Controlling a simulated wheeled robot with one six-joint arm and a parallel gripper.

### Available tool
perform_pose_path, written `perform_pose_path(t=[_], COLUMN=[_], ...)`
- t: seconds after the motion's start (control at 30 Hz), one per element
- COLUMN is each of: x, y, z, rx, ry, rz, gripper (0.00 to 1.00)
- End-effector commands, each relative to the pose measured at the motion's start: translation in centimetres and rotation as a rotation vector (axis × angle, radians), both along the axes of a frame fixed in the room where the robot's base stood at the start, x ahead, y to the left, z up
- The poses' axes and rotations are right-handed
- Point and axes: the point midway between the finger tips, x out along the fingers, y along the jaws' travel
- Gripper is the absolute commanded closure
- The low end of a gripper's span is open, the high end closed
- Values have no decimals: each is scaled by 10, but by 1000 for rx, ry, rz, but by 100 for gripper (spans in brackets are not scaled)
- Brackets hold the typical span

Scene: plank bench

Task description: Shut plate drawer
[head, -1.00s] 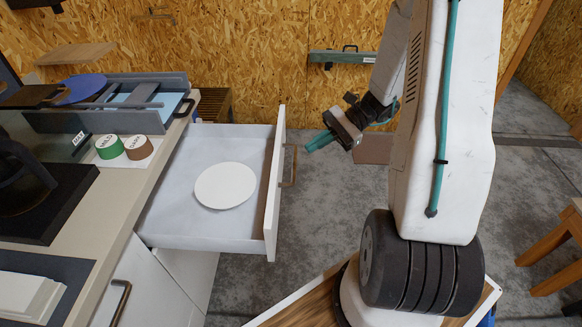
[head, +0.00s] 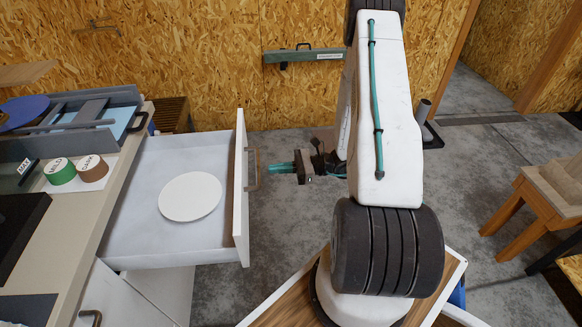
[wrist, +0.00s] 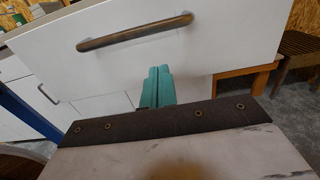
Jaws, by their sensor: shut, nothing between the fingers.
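The plate drawer (head: 130,240) stands pulled out from the bench, with a white round plate (head: 190,196) lying flat on its floor. Its white front (head: 241,190) carries a bronze bar handle (head: 254,170). My gripper (head: 270,168) is shut and empty, its teal fingers pointing at the drawer front, a little to the right of the handle. In the wrist view the shut fingers (wrist: 158,85) show in front of the white drawer front (wrist: 220,50), below the handle (wrist: 135,31). Whether the fingertips touch the front cannot be told.
Another handle (head: 90,317) sits on the cabinet below. A wooden stool (head: 545,200) stands at the right. Floor between drawer and stool is partly clear.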

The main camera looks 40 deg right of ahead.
Motion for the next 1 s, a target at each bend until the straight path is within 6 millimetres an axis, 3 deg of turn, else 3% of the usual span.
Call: perform_pose_path(t=[0.2,0.4,1.0], x=[25,37,42], y=[36,52,53], z=[0,0,0], rx=[-1,-1,-1], ry=[-1,-1,-2], rz=[5,2,-8], gripper=[100,100,100])
